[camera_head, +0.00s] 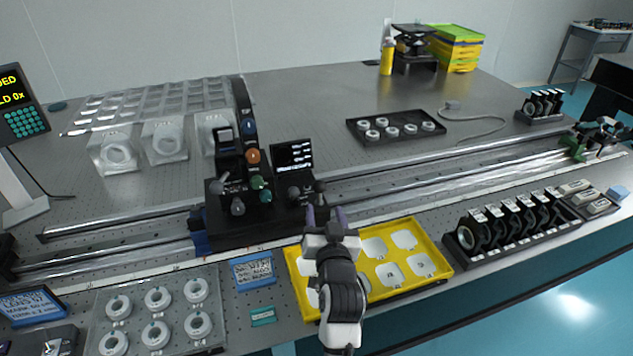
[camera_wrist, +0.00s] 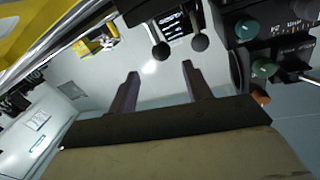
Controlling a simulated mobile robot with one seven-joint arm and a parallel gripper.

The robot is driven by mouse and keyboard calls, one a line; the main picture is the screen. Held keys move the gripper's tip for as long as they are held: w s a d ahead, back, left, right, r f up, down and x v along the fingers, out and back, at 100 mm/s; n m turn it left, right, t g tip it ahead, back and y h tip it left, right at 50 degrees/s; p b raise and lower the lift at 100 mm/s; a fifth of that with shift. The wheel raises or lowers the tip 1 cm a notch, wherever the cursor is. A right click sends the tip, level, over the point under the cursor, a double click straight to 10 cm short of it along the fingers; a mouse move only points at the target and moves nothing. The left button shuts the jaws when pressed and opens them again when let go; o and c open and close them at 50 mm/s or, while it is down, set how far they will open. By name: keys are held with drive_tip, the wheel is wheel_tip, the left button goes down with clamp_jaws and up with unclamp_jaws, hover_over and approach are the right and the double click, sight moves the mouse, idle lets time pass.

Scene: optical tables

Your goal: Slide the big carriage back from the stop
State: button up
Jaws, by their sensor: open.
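The big carriage (camera_head: 262,222) is a black block with a tall curved upright and coloured knobs. It sits across the two long rails, left of the middle of the table. A blue block (camera_head: 200,238) sits on the front rail against its left side; I cannot tell if this is the stop. My gripper (camera_head: 325,213) is open and empty just off the carriage's right front corner. In the wrist view its two fingers (camera_wrist: 160,76) point toward two dark ball-ended levers (camera_wrist: 180,46) and a small screen (camera_wrist: 173,20), with nothing between them. Green knobs (camera_wrist: 263,68) show on the right.
A yellow tray (camera_head: 436,272) with white pieces lies under my arm. A black rack of round optics (camera_head: 510,222) stands right of it. The rails (camera_head: 450,178) run clear rightward to a green-based mount (camera_head: 575,146). A blue label box (camera_head: 252,270) lies in front of the carriage.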

sight(320, 191)
drive_tip(key=w, duration=0.3)
drive_tip(key=w+a+p, duration=0.1)
drive_tip(key=w, duration=0.2)
drive_tip(key=w+p, duration=0.1)
drive_tip(key=w, duration=0.2)
drive_tip(key=shift+w+a+r, duration=0.1)
drive_tip(key=shift+w+a, duration=0.05)
drive_tip(key=shift+w, duration=0.25)
drive_tip(key=shift+c, duration=0.2)
clamp_jaws()
